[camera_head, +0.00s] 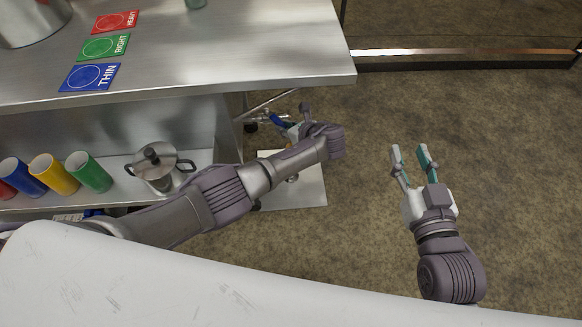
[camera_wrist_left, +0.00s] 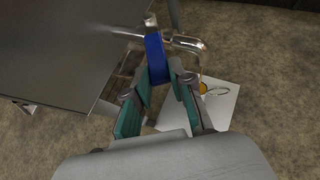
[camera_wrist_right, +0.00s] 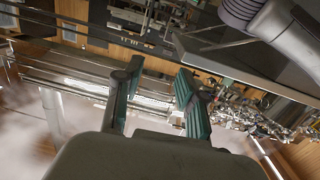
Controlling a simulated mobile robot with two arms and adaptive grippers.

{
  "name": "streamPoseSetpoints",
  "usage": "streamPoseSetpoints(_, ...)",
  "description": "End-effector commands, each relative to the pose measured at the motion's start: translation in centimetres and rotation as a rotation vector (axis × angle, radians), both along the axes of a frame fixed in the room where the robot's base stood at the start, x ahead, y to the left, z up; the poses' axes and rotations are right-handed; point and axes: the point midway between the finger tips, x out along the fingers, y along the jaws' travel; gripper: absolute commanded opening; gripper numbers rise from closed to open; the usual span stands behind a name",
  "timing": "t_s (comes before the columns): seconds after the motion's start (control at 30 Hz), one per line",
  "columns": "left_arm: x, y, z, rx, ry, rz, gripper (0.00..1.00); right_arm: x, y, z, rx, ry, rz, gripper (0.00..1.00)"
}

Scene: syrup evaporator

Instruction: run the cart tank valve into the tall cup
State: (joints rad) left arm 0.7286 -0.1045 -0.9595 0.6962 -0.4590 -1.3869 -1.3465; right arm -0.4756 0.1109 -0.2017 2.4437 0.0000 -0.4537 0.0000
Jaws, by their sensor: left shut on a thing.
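A blue valve handle (camera_wrist_left: 155,58) on a metal pipe (camera_wrist_left: 188,42) shows in the left wrist view, and the handle shows in the head view (camera_head: 277,119). My left gripper (camera_wrist_left: 160,78) is shut on the blue handle. The pipe's spout bends down at the right. Below it, a small amber round thing (camera_wrist_left: 203,88) with a curved handle-like loop lies over a pale panel; I cannot tell whether this is the tall cup. The tank is not clearly visible. My right gripper (camera_head: 410,152) is open and empty above the floor.
A steel table (camera_head: 230,50) holds blue, green and red cards. The lower shelf holds a lidded pot (camera_head: 155,165) and a green cup (camera_head: 88,172), beside yellow, blue and red ones. A pale panel (camera_head: 310,185) lies under my left arm. The floor at right is clear.

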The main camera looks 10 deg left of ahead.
Motion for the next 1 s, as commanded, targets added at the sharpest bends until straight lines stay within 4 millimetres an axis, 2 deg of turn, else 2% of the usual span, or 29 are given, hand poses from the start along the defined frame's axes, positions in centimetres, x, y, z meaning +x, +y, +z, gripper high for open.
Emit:
streamPoseSetpoints(0.53, 0.0, 0.4, 0.1, 0.006, -0.001, -0.004, 0.0, -0.3, -0.3, -1.1, -0.017, 0.069, -0.004, 0.4)
streamPoseSetpoints(1.0, -0.2, 0.7, 0.2, 0.006, -0.002, -0.034, 0.0, -1.8, -1.2, -4.9, -0.072, 0.295, -0.019, 0.4)
